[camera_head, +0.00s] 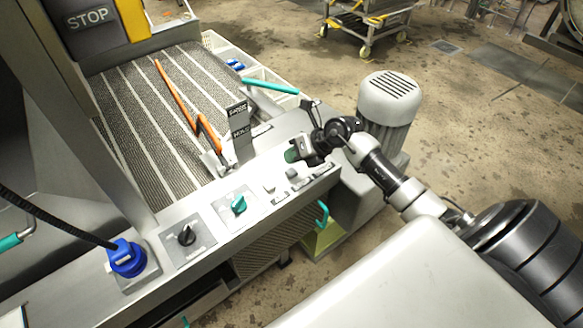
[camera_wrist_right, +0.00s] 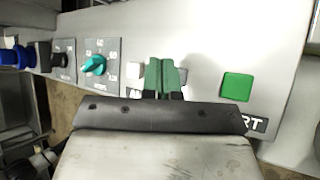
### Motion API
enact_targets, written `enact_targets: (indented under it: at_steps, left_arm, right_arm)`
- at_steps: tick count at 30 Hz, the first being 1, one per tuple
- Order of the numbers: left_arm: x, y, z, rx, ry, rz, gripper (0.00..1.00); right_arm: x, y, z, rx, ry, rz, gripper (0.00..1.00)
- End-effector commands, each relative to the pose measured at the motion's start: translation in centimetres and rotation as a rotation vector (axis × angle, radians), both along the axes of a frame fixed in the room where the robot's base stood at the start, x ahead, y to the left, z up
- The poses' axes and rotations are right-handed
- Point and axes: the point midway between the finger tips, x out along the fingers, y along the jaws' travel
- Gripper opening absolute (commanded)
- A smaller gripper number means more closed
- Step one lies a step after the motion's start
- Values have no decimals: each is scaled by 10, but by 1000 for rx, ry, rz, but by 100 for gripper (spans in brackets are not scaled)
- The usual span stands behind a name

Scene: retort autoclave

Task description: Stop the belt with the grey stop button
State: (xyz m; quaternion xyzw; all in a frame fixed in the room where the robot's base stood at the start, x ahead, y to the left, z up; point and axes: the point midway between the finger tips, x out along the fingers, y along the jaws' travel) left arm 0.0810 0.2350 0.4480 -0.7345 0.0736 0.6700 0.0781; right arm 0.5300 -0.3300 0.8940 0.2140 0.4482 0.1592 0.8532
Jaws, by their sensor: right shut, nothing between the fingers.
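The control panel (camera_head: 228,212) carries a row of small buttons. The grey button (camera_head: 292,173) sits between a whitish button (camera_head: 269,187) and the spot my right gripper covers. In the right wrist view the grey button (camera_wrist_right: 183,75) is partly hidden behind my fingers, the whitish button (camera_wrist_right: 133,71) is left, and a green button (camera_wrist_right: 237,87) is right, its label partly cut to "RT". My right gripper (camera_head: 292,155) has green fingertips, which also show in the wrist view (camera_wrist_right: 161,76); they are shut and empty, over the panel near the grey button. Contact cannot be told. My left gripper is out of view.
A teal knob (camera_head: 238,204), a black knob (camera_head: 187,235) and a blue plug (camera_head: 127,258) are farther left on the panel. The ribbed belt (camera_head: 140,130) lies behind, with an upright HOLD plate (camera_head: 238,128) near the buttons. A motor (camera_head: 389,98) stands to the right.

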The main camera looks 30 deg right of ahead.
Motion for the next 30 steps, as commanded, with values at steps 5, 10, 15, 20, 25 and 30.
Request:
enact_targets:
  at_steps: [5,10,15,20,25,30]
  left_arm:
    - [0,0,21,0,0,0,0]
    - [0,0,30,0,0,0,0]
    - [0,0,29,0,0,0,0]
    - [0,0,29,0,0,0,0]
    - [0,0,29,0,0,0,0]
    - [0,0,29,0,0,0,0]
  right_arm:
    - [0,-1,24,-2,0,0,0]
    - [0,0,35,-1,-1,-1,0]
    - [0,0,34,0,0,-2,0]
    - [0,0,34,-1,-1,-1,0]
    - [0,0,34,-1,-1,-1,0]
    - [0,0,34,-1,0,-1,0]
